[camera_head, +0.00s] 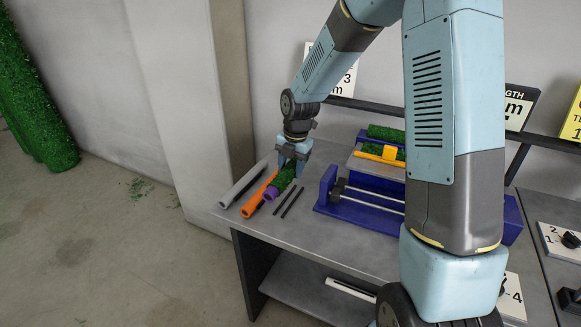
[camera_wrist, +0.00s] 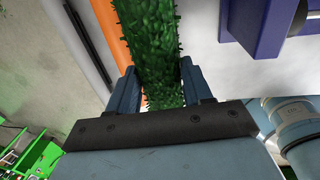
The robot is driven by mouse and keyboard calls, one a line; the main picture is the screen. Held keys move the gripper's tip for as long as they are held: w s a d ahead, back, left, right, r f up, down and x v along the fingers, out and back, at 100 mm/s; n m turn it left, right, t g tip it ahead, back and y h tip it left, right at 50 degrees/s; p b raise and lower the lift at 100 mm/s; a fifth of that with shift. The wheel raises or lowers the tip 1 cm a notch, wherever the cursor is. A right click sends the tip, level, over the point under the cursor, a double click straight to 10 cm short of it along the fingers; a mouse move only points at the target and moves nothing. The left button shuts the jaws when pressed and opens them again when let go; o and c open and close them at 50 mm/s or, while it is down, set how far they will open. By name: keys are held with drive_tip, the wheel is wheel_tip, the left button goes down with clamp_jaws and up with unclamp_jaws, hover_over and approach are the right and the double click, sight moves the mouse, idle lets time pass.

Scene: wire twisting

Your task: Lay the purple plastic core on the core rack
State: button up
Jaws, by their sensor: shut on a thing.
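In the wrist view the green turf (camera_wrist: 146,40) runs between the two fingers of my gripper (camera_wrist: 160,88), and no purple shows. The roll is low over the table, beside the orange core. Two bare black rails (camera_head: 292,202), seemingly part of the core rack, lie just right of the roll. I cannot tell whether it touches the table.
An orange core (camera_head: 260,194) and a white core (camera_head: 242,186) lie left of the roll. A blue machine (camera_head: 328,190) with metal rods stands on the grey table to the right. Green turf with a yellow piece (camera_head: 390,152) sits behind it. The table's left edge is close.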

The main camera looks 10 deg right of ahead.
sight(294, 167)
drive_tip(key=shift+f, duration=2.8)
drive_tip(key=shift+s+a+f, duration=0.1)
drive_tip(key=shift+f, duration=1.35)
drive_tip(key=o, duration=1.2)
drive_tip(key=r, duration=0.4)
drive_tip(key=d+r, duration=0.1)
drive_tip(key=r, duration=0.8)
drive_tip(key=shift+s+d+r, duration=0.15)
drive_tip(key=shift+s+d, duration=0.1)
drive_tip(key=shift+s, duration=0.15)
drive_tip(key=shift+r, duration=0.1)
